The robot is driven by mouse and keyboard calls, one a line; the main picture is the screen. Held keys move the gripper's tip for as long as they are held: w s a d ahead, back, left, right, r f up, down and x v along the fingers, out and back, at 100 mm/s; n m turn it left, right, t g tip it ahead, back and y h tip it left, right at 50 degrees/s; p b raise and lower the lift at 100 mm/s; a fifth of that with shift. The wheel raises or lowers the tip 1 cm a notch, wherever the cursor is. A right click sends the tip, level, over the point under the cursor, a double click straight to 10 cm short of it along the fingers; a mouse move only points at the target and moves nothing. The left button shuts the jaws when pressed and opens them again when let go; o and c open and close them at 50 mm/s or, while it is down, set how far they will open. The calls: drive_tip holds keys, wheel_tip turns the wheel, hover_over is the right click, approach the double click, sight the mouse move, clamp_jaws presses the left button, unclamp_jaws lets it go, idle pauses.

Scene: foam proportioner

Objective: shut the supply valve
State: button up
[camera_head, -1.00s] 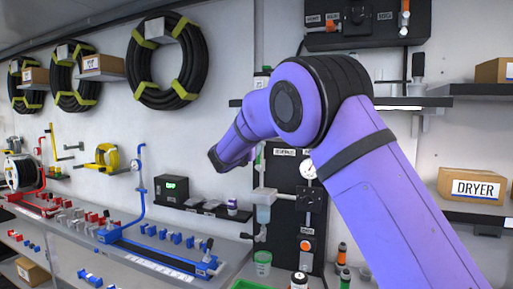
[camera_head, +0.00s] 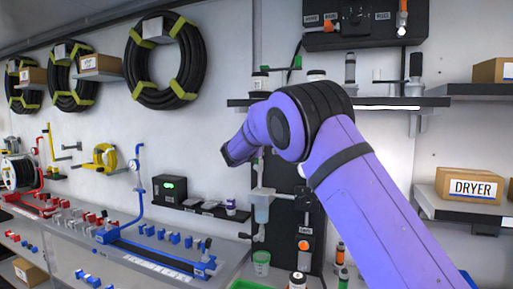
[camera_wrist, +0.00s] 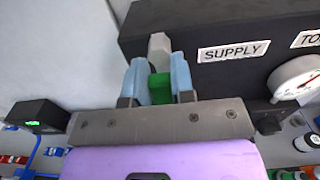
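In the wrist view the black panel (camera_wrist: 150,20) carries a white SUPPLY label (camera_wrist: 234,51). Left of the label is a green valve handle (camera_wrist: 160,88), with a grey hexagonal fitting (camera_wrist: 159,45) just beyond it. My gripper (camera_wrist: 160,76) has one pale blue finger on each side of the green handle. The handle fills most of the gap between them; whether the fingers press on it is not clear. In the head view my fingers are hidden behind my purple arm, and the black panel (camera_head: 285,222) shows partly below it.
A round white gauge (camera_wrist: 297,78) sits right of the label. A black box with a green light (camera_head: 170,187) stands to the left. A shelf with bottles (camera_head: 390,101) is above, and a clear container (camera_head: 262,207) hangs below. A DRYER box (camera_head: 470,186) is at the right.

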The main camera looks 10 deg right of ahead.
clamp_jaws()
drive_tip(key=shift+d, duration=0.1)
drive_tip(key=shift+s+d+f+m, duration=0.95)
drive_tip(key=shift+f+m, duration=0.45)
drive_tip(key=shift+m, duration=1.6)
drive_tip(key=shift+s+d+f+m, duration=0.65)
drive_tip(key=shift+d+f+m, duration=0.65)
drive_tip(key=shift+m, duration=1.7)
drive_tip(key=shift+s+d+f+m, duration=0.9)
drive_tip(key=shift+f+m, duration=0.55)
drive_tip(key=shift+m, duration=1.55)
drive_tip(key=shift+w+f, duration=0.1)
drive_tip(key=o, duration=0.6)
unclamp_jaws()
drive_tip(key=shift+o, duration=0.3)
